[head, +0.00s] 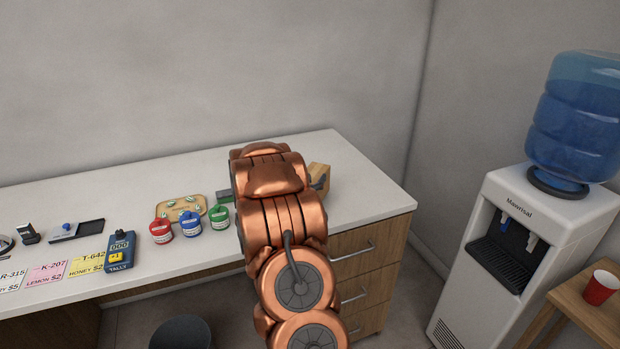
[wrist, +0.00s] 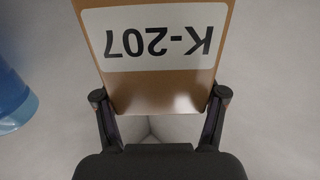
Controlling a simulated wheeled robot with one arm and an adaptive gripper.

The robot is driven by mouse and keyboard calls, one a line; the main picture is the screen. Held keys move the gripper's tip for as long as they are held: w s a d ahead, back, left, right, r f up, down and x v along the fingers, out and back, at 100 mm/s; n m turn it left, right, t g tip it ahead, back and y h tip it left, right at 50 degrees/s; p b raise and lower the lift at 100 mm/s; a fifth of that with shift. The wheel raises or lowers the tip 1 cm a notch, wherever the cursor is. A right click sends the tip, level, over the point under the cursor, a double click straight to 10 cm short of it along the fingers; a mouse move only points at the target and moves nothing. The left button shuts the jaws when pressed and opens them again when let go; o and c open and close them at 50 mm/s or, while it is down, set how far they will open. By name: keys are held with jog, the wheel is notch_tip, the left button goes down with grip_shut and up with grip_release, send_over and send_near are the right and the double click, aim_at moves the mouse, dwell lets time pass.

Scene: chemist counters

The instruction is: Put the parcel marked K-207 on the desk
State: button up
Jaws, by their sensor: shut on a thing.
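The parcel marked K-207 (wrist: 160,85) is a brown box with a white label, upside down in the wrist view. My gripper (wrist: 162,98) is shut on it, with one dark finger at each side. In the head view a brown box, which looks like the same parcel (head: 320,174), shows partly behind my copper arm, over the right end of the desk. The desk (head: 365,195) has a white top and wooden drawers. Whether the parcel touches the top I cannot tell. My gripper is mostly hidden by my arm in the head view.
Red, blue and green small pots (head: 191,224) stand near a tan tray (head: 181,208). The desk's right corner is bare. A water cooler (head: 530,250) stands to the right, a bin (head: 181,334) below.

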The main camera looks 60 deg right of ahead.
jog(key=shift+f, duration=0.45)
